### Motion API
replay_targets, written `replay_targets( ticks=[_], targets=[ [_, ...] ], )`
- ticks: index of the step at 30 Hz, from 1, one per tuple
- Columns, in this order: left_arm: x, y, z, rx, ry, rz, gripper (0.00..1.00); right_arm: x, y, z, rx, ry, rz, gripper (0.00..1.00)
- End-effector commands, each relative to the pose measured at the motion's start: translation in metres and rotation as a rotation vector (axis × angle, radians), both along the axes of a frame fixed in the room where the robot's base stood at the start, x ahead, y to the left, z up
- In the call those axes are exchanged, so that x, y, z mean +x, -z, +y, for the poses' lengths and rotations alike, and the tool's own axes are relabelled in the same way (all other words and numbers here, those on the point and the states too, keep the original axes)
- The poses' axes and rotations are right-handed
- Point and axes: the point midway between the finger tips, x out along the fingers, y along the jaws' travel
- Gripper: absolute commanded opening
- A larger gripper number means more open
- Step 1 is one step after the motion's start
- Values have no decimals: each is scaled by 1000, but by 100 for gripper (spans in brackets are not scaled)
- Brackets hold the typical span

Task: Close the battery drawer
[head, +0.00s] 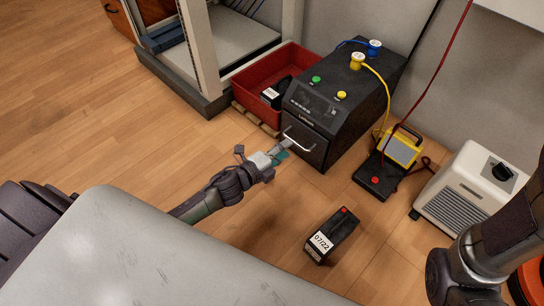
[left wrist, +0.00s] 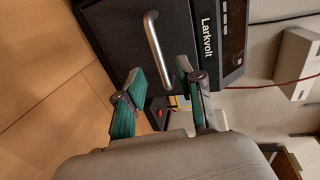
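The black battery unit (head: 340,100) stands on the floor against the wall, with "Larkvolt" lettering on its front. Its drawer front (head: 308,152) faces me, low on the unit, and carries a pale bar handle (head: 297,141). I cannot tell how far the drawer sticks out. My left gripper (head: 282,152) is at the handle. In the left wrist view the two teal-padded fingers (left wrist: 159,72) are apart, and the metal handle (left wrist: 156,45) lies ahead of and partly between the fingertips. I cannot tell whether they touch it. My right gripper is out of view.
A red bin (head: 262,80) with a black battery stands left of the unit. A black battery labelled 07/22 (head: 330,238) stands on the floor in front. A yellow device (head: 401,150) and a white heater-like box (head: 470,188) are to the right. A pale surface (head: 150,260) fills the foreground.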

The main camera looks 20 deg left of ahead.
Motion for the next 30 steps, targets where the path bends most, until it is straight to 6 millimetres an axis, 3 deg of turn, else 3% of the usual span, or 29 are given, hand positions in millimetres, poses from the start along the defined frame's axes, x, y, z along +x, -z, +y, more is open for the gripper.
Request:
replay_targets(
  ticks=[3,9,30],
  targets=[
    [-25,-4,9,0,1,2,37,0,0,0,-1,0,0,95],
    [-48,-11,17,-1,1,0,37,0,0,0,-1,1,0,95],
    [-54,-16,18,-8,3,-3,37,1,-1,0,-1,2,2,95]
  ],
)
